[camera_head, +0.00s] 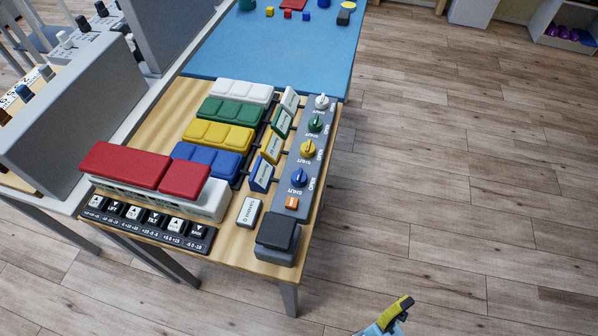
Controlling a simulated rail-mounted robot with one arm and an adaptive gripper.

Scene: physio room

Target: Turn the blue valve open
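The blue valve (299,177) is a round blue knob near the front end of a long grey panel (285,202) on the wooden table. Lettering that looks like SHUT is printed just below it, with more lettering to its right. The exact direction of its pointer is too small to tell. My gripper (394,314) shows only in part at the bottom edge, as a yellow and black tip with light blue parts. It is apart from the valve, below and to the right of it, over the floor. Most of it is cut off, so its opening is hidden.
Yellow (307,149), green (315,123) and white (322,102) knobs line the same panel behind the blue one. An orange button (292,203) and a dark grey block (278,238) sit in front. Coloured blocks and upright labels fill the left. The floor at right is clear.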

